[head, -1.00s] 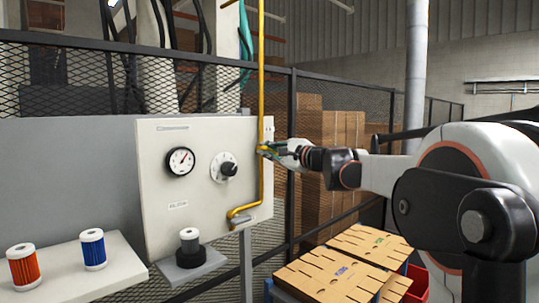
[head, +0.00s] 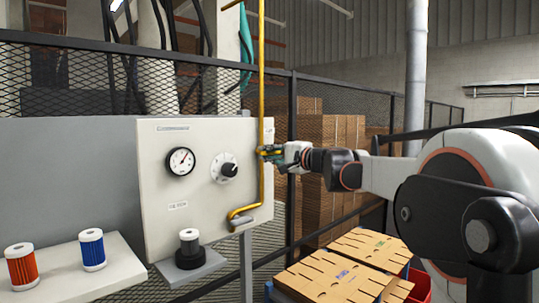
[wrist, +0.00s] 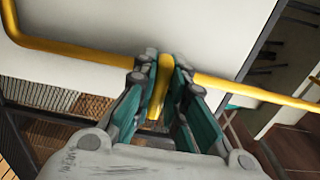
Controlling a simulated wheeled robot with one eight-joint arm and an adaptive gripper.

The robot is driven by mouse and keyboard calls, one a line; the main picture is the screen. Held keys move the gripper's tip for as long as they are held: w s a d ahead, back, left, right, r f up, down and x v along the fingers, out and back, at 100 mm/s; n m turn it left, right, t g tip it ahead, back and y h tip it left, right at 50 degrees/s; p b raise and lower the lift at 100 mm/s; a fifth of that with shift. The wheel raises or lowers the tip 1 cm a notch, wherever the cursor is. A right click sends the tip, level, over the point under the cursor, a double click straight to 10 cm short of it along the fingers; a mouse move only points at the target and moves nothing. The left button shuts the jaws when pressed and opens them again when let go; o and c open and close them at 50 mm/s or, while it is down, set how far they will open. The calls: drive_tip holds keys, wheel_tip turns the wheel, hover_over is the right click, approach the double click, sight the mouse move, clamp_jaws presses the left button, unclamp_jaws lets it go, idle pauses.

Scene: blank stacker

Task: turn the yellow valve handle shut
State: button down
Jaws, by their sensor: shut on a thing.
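The yellow valve handle (wrist: 160,88) shows in the wrist view between the teal pads of my gripper (wrist: 163,85). The pads are shut on it. In that view the handle stands across the yellow pipe (wrist: 85,50), and part of it is hidden by the fingers. In the head view my gripper (head: 268,153) reaches in from the right to the upright yellow pipe (head: 262,90) at the panel's right edge. The handle is mostly hidden there by the fingers.
The white panel (head: 155,215) carries a gauge (head: 180,161) and a black knob (head: 229,170). A shelf (head: 120,265) holds an orange filter (head: 21,267) and a blue filter (head: 93,252). Flat cardboard (head: 345,270) lies at the lower right. Mesh fencing stands behind.

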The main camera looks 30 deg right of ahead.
drive_tip(key=shift+f, duration=0.1)
drive_tip(key=c, duration=1.6)
unclamp_jaws()
drive_tip(key=v, duration=1.2)
